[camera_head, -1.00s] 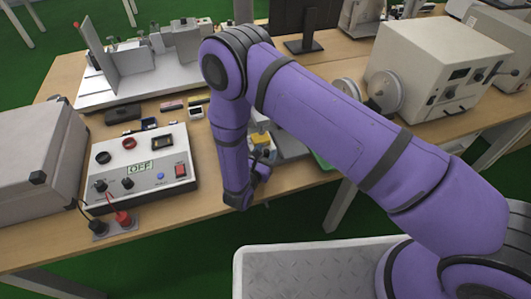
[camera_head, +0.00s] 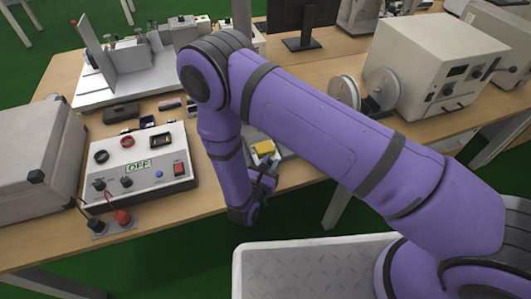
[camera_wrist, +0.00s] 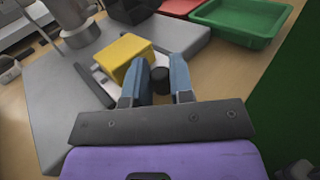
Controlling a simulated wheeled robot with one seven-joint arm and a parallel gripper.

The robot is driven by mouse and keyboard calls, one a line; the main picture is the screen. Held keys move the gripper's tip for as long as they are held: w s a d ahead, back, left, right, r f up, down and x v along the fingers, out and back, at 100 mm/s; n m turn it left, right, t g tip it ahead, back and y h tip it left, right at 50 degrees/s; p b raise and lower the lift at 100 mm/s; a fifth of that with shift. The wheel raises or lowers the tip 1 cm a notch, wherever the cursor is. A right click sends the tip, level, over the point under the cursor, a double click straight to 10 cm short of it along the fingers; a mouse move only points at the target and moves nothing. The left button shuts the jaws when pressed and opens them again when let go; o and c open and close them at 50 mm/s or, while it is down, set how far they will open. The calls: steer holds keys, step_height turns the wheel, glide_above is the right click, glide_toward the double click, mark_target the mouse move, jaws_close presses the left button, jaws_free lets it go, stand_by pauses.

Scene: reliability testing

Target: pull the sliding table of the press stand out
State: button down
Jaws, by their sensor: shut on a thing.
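The press stand has a grey base plate (camera_wrist: 55,110), seen in the wrist view with a round metal post (camera_wrist: 78,32) at upper left. My gripper (camera_wrist: 160,74) is shut on a black knob (camera_wrist: 160,82) in front of the yellow block, one finger on each side. In the head view my gripper (camera_head: 266,182) is at the table's front edge. My arm hides much of the stand there.
A green tray (camera_wrist: 240,22) and a red tray (camera_wrist: 180,6) lie beyond the stand. A control box reading OFF (camera_head: 150,185) is to the left on the wooden table (camera_head: 40,248). A white box machine (camera_head: 420,75) stands at right.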

steer(key=shift+s+d, duration=0.15)
steer(key=shift+s, duration=0.5)
steer(key=shift+s+d, duration=0.15)
steer(key=shift+s, duration=0.45)
steer(key=c, duration=1)
jaws_free()
